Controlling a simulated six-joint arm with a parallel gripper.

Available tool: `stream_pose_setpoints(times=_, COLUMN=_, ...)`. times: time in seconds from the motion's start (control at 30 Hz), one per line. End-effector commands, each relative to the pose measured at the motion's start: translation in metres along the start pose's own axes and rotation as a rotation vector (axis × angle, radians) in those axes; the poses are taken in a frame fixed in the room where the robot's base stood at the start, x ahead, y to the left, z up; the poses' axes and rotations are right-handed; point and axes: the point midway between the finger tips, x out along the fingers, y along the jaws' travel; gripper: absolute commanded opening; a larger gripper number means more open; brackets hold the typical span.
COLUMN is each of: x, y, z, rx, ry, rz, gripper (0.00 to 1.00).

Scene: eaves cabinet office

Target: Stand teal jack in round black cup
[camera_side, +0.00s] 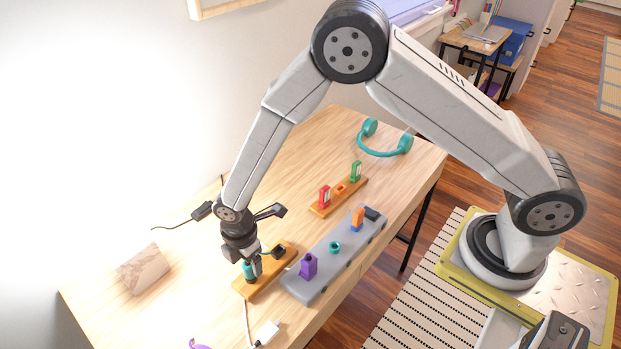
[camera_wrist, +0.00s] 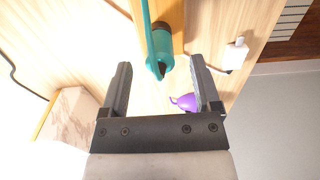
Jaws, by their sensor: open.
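The teal jack (camera_side: 248,270) stands at the left end of an orange block, right at my gripper (camera_side: 251,265). In the wrist view the teal jack (camera_wrist: 160,45) has a dark tip that shows between the fingertips of my gripper (camera_wrist: 160,64). The fingers are apart, and neither clearly touches the jack. A small black round thing (camera_side: 279,252) at the other end of the orange block may be the round black cup. Its opening is too small to make out, and the wrist view does not show it.
A grey rack (camera_side: 320,270) beside the orange block holds a purple piece (camera_side: 308,266), a teal ring (camera_side: 335,247) and other pieces. Another orange block (camera_side: 322,210) stands behind. A marble-look block (camera_side: 144,269), a white plug (camera_side: 267,333) and teal headphones (camera_side: 385,150) lie around.

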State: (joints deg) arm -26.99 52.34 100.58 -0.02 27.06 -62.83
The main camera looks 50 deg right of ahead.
Motion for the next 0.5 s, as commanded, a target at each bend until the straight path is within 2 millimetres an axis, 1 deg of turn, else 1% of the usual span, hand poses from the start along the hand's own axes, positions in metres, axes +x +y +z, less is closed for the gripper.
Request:
stream_pose_setpoints(times=0.03, x=-0.007, y=0.001, z=0.0, rx=0.0, ry=0.001, rz=0.002, gripper=0.8)
stream_pose_setpoints(times=0.1, x=-0.015, y=0.001, z=0.0, rx=0.0, ry=0.001, rz=0.002, gripper=0.8)
stream_pose_setpoints(times=0.3, x=-0.037, y=0.001, z=0.0, rx=0.0, ry=0.001, rz=0.002, gripper=0.8)
stream_pose_setpoints(times=0.5, x=-0.048, y=0.0, z=0.0, rx=0.0, ry=0.0, rz=0.0, gripper=0.8)
